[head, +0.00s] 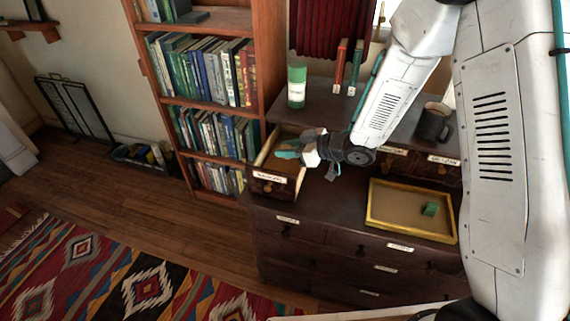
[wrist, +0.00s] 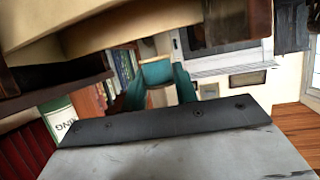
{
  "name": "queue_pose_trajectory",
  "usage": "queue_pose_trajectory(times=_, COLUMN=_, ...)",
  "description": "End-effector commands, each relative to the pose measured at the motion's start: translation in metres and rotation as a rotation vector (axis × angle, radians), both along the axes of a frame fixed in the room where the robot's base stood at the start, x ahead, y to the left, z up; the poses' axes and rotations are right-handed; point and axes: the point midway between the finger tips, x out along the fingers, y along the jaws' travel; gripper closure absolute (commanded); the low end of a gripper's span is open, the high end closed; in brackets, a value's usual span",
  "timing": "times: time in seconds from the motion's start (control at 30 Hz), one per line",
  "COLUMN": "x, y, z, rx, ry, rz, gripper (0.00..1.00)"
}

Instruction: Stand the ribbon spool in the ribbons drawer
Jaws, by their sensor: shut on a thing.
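My gripper (head: 284,149) has teal fingers and is at the open small drawer (head: 262,163) on top of the dark dresser, at or just above its opening. In the wrist view the fingers (wrist: 160,90) are shut on a small pale tan thing with a teal edge (wrist: 157,72), which looks like the ribbon spool. The spool is mostly hidden by the fingers in the head view. I cannot tell whether it touches the drawer floor. The drawer has a white label on its dark front; the lettering is too small to read surely. Pale drawer wood (wrist: 95,32) shows close in the wrist view.
A yellow-rimmed tray (head: 400,230) with a small green block (head: 429,209) lies on the dresser. A bookcase (head: 213,73) is close on the left.

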Motion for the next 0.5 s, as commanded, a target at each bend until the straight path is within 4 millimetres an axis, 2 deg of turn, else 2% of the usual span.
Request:
queue_pose_trajectory(times=0.07, x=0.001, y=-0.002, z=-0.014, rx=0.0, ry=0.003, rz=-0.003, gripper=0.92)
queue_pose_trajectory(times=0.27, x=0.001, y=-0.003, z=-0.033, rx=0.0, ry=0.001, rz=-0.006, gripper=0.92)
queue_pose_trajectory(times=0.4, x=0.001, y=-0.003, z=-0.056, rx=0.001, ry=0.002, rz=-0.007, gripper=0.92)
queue_pose_trajectory(times=0.5, x=0.001, y=-0.003, z=-0.065, rx=0.001, ry=0.0, rz=-0.006, gripper=0.92)
